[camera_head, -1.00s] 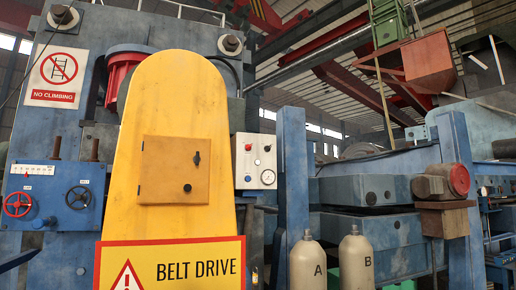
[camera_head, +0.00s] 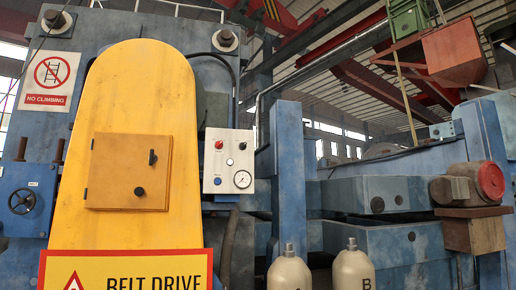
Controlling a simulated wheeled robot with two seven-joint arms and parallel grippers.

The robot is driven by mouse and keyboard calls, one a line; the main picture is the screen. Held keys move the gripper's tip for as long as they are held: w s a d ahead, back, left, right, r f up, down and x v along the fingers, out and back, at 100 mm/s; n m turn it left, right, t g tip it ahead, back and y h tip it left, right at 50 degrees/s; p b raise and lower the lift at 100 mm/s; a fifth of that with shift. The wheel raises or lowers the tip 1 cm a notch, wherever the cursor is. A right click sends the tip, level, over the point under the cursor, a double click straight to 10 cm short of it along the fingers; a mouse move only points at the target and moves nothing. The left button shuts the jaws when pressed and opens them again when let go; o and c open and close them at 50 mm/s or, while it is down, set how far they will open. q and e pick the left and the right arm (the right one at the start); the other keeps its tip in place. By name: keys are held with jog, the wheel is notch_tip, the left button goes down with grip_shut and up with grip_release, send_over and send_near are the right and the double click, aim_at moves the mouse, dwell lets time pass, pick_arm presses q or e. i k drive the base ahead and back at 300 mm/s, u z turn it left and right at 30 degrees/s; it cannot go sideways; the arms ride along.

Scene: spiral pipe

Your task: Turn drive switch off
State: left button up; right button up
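A white control panel (camera_head: 228,161) is mounted on the blue machine, right of the yellow belt cover. It carries a red button, a dark button or switch, small dark controls and a round gauge (camera_head: 242,180). A black switch handle (camera_head: 153,157) stands upright on the square yellow box (camera_head: 128,171) on the belt cover, with a black round knob (camera_head: 139,191) below it. I cannot read any label naming the drive switch. Neither of my grippers shows in the head view.
The tall yellow belt cover (camera_head: 130,80) stands close ahead, with a "BELT DRIVE" sign (camera_head: 125,270) at its foot. Two beige bottles (camera_head: 289,270) stand at the bottom right of centre. A blue post (camera_head: 289,170) and a red-ended cylinder (camera_head: 488,181) are further right.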

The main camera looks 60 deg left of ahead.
aim_at(218, 144)
jog(key=u, duration=0.1)
jog(key=i, duration=0.75)
jog(key=u, duration=1.1)
jog(key=i, duration=0.7)
jog(key=u, duration=0.7)
